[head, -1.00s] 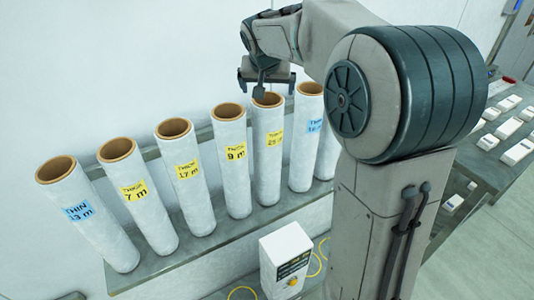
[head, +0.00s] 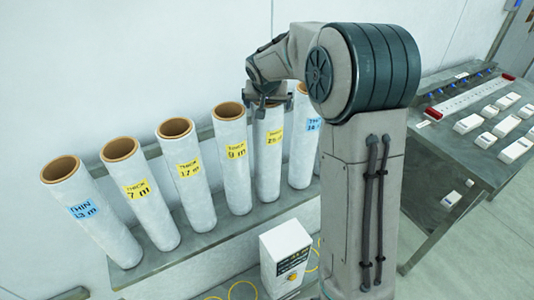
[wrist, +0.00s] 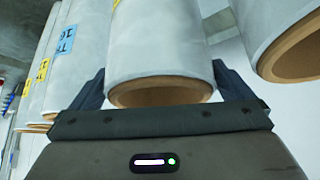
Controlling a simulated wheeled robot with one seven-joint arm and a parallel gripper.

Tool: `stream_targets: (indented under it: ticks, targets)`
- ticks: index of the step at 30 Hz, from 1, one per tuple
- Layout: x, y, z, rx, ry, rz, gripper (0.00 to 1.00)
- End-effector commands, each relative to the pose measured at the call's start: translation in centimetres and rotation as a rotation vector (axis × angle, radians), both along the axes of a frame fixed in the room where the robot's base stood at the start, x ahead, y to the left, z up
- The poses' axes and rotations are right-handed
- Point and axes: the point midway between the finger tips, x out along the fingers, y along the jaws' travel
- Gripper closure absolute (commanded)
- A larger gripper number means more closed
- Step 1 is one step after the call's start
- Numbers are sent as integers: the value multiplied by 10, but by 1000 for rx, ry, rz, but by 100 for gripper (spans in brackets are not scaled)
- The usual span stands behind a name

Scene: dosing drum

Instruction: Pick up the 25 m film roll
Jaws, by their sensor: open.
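The film roll (head: 269,165) with a yellow label that seems to read THICK 25 m stands upright on the shelf, fifth from the left. My gripper (head: 267,101) is at its top end and hides its upper rim in the head view. In the wrist view the open fingers (wrist: 158,88) lie on either side of a white roll (wrist: 160,45) with a brown cardboard core. That roll's end faces the palm. I cannot tell whether the fingers touch it.
The yellow-labelled 9 m roll (head: 234,165) stands close on the left, and a blue-labelled roll (head: 304,150) close on the right. More rolls stand further left on the shelf (head: 215,238). A white box (head: 286,258) sits in front. A side table (head: 440,150) holds small white blocks.

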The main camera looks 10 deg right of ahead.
Motion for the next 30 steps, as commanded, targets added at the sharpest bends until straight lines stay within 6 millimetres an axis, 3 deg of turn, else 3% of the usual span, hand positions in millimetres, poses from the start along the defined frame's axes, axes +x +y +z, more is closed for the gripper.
stream_targets:
  ticks: [2,10,20,30]
  targets:
    - [0,0,0,0,0,0,3]
    - [0,0,0,0,0,0,78]
    - [1,0,10,0,-9,0,80]
    - [1,0,63,0,-12,1,80]
